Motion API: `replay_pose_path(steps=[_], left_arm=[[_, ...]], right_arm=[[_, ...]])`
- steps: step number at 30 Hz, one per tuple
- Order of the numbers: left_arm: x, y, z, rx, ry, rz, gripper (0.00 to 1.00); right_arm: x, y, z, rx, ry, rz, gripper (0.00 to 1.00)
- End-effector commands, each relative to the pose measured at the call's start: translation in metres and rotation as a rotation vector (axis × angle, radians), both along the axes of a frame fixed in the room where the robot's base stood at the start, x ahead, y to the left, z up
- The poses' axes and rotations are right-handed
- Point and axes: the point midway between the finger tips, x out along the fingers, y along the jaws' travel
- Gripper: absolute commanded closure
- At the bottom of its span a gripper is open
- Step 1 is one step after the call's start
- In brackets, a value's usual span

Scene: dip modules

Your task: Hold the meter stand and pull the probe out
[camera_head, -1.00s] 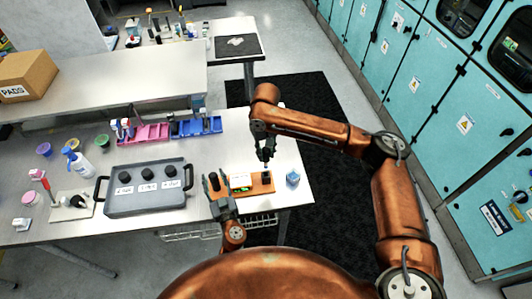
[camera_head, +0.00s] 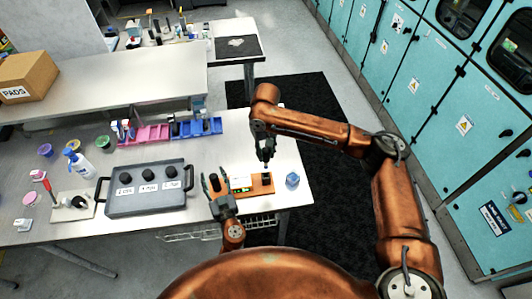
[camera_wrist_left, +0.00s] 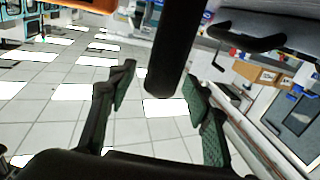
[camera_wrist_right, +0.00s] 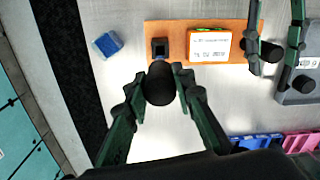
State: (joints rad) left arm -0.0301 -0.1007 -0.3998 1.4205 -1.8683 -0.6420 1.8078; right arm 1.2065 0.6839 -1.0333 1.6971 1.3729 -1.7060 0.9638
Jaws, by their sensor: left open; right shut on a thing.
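The meter stand is an orange-brown board (camera_head: 256,190) near the table's front right; it also shows in the right wrist view (camera_wrist_right: 175,30). It carries a meter (camera_wrist_right: 209,44) with a white label, a dark socket block (camera_wrist_right: 160,48) and a black upright handle (camera_wrist_left: 172,45). My left gripper (camera_head: 214,184) is open, its fingers on either side of the handle with visible gaps. My right gripper (camera_head: 266,158) is shut on the black probe (camera_wrist_right: 160,84) and holds it above the board near the socket block.
A blue block (camera_head: 292,180) stands right of the board. A grey box with black knobs (camera_head: 148,198) stands to the left. Pink (camera_head: 148,134) and blue (camera_head: 197,127) trays lie behind. The table between trays and board is clear.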

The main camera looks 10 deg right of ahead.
Motion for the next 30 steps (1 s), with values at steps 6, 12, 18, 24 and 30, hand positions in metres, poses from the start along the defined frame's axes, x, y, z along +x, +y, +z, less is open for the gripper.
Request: replay_pose_path(steps=[6,12,18,24,30], left_arm=[[0.0,0.0,0.018,-0.002,0.0,0.0,0.54],[0.0,0.0,0.034,-0.002,0.0,0.0,0.54],[0.0,0.0,0.049,-0.003,-0.001,0.0,0.54],[-0.001,-0.002,0.055,-0.003,0.001,-0.001,0.54],[-0.001,-0.002,0.055,-0.006,0.003,-0.001,0.54]], right_arm=[[0.0,0.0,0.008,0.0,-0.001,0.0,1.0],[0.0,0.0,0.014,0.0,-0.001,0.0,1.0],[0.0,0.0,0.02,0.0,-0.002,0.0,1.0],[0.0,0.0,0.023,0.0,-0.002,0.0,1.0],[0.0,0.0,0.022,0.0,-0.002,0.0,1.0]])
